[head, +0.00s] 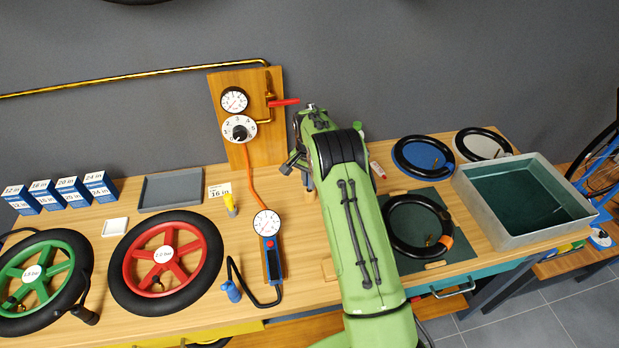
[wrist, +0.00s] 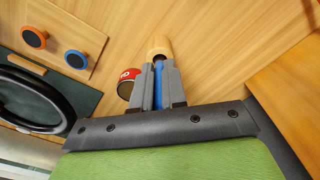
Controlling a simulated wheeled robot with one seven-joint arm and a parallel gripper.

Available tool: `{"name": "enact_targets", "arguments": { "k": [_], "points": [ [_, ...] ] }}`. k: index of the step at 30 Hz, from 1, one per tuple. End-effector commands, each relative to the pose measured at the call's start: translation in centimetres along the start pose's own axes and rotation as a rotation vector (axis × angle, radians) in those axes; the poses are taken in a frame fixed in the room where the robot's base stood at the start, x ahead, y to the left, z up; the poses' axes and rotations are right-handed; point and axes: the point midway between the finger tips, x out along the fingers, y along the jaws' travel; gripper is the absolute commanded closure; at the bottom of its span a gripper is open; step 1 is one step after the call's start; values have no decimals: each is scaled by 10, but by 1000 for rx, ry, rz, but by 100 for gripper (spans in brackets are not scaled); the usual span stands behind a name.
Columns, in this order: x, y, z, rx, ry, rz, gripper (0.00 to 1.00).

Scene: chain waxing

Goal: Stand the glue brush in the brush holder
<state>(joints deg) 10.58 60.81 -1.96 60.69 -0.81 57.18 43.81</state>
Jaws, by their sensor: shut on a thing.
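My gripper (wrist: 159,72) is shut on a slim blue thing (wrist: 158,84), which I take to be the glue brush. Only a strip of it shows between the two grey fingers. A small round pale-wood piece (wrist: 159,46), likely the brush holder, shows right at the fingertips, in line with the blue strip. I cannot tell whether the brush is inside it or only in front of it. In the head view my gripper (head: 295,162) is low over the bench below the gauge board, and my green arm hides much around it. The bristles are not visible.
A red tin (wrist: 129,83) with a dark end is close beside the fingers; it also shows in the head view (head: 377,170). A tyre (head: 392,228) lies on a green mat, near a metal-rimmed tub (head: 480,217).

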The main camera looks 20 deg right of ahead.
Motion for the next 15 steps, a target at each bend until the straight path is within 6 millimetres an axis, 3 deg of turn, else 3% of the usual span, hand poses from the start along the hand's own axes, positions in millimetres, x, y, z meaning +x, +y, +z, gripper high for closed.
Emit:
{"name": "enact_targets", "arguments": {
  "k": [8,9,13,15],
  "points": [
    [1,0,0,0,0,0,100],
    [1,0,0,0,0,0,82],
    [1,0,0,-1,0,0,62],
    [1,0,0,-1,0,0,58]
  ]
}}
